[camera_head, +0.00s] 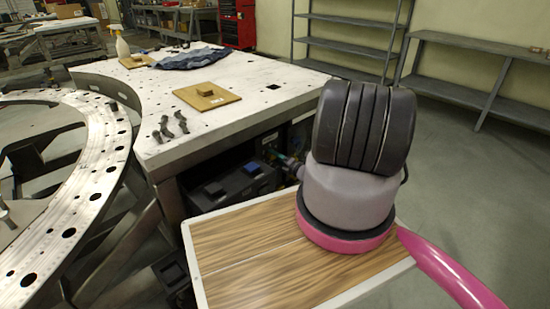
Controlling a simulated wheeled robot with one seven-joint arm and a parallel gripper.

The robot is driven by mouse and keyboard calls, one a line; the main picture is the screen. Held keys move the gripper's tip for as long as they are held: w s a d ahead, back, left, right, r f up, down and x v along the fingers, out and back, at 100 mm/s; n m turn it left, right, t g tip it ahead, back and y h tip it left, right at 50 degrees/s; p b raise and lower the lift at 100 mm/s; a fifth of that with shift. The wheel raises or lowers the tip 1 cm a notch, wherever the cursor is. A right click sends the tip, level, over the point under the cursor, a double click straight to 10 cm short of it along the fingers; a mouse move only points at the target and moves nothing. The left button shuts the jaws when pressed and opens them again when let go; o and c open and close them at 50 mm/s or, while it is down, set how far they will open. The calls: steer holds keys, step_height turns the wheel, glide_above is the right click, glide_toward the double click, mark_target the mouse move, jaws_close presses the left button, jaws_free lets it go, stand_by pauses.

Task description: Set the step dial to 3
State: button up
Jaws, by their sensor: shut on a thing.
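I cannot make out a step dial with a readable number or pointer. A square wooden board (207,96) with a small brown block on top lies on the white worktable (260,75). A second, similar board (137,61) lies farther back on the same table. Whether either one is the dial, I cannot tell. My gripper is out of view; only other parts of my arm show at the right.
Several small dark parts (172,127) lie at the table's near left corner. A blue cloth (188,58) and a pale bottle (122,46) are at the back. A large metal ring (95,150) with holes stands at left. Open floor lies at right before grey shelves (345,22).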

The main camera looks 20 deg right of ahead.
steer(key=shift+m, duration=1.1)
steer(key=shift+d, duration=0.1)
steer(key=o, duration=1.4)
steer(key=shift+s, duration=0.15)
steer(key=v, duration=1)
steer(key=shift+s+d, duration=0.15)
steer(key=shift+s, duration=0.15)
steer(key=shift+s, duration=0.1)
